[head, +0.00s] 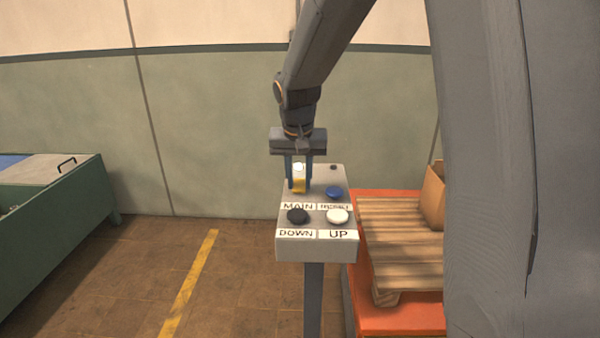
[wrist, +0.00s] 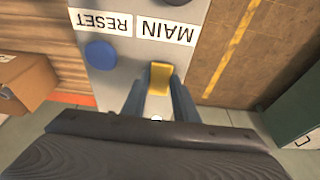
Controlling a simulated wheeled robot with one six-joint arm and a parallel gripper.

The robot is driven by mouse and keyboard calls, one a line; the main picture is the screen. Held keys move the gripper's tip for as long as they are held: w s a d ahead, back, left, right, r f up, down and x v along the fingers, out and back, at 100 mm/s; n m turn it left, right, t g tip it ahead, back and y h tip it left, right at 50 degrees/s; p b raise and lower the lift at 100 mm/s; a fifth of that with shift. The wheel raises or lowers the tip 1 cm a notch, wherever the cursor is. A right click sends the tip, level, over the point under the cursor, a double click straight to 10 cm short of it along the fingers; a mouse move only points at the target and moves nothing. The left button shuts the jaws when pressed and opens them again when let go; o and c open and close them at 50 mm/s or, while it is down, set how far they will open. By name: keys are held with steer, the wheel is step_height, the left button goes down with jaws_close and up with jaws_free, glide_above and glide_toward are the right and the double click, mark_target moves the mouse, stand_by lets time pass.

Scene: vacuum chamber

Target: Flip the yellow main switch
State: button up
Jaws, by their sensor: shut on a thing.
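The yellow main switch (head: 299,185) stands at the upper left of a grey control box, just above the MAIN label. It also shows in the wrist view (wrist: 160,76), between the two blue fingers. My gripper (head: 300,184) points down over the box and is shut on the switch, one finger on each side. The wrist view shows the gripper's fingertips (wrist: 160,88) beside the switch. The grey control box (head: 317,247) sits on a post and carries labels MAIN, RESET, DOWN and UP.
A blue button (head: 334,192) is right of the switch. A black button (head: 297,216) and a white button (head: 337,216) are in front. A wooden pallet (head: 405,240) on an orange platform (head: 400,320) stands right, with a cardboard box (head: 434,195). A green bin (head: 60,230) is left.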

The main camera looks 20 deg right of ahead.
mark_target(299, 184)
steer(key=p, duration=0.1)
steer(key=g+p, duration=0.1)
steer(key=shift+w+d+r+p, duration=0.15)
steer(key=shift+w+r+p, duration=0.1)
steer(key=shift+p, duration=0.15)
steer(key=shift+w+f+g+y+p, duration=0.1)
steer(key=shift+w+g+y+p, duration=0.15)
steer(key=shift+g+y+p, duration=0.5)
steer(key=shift+g+h, duration=0.25)
steer(key=o, duration=1.1)
steer(key=shift+c, duration=0.2)
step_height(299, 184, up, 8)
steer(key=b, duration=0.2)
steer(key=shift+f, duration=0.1)
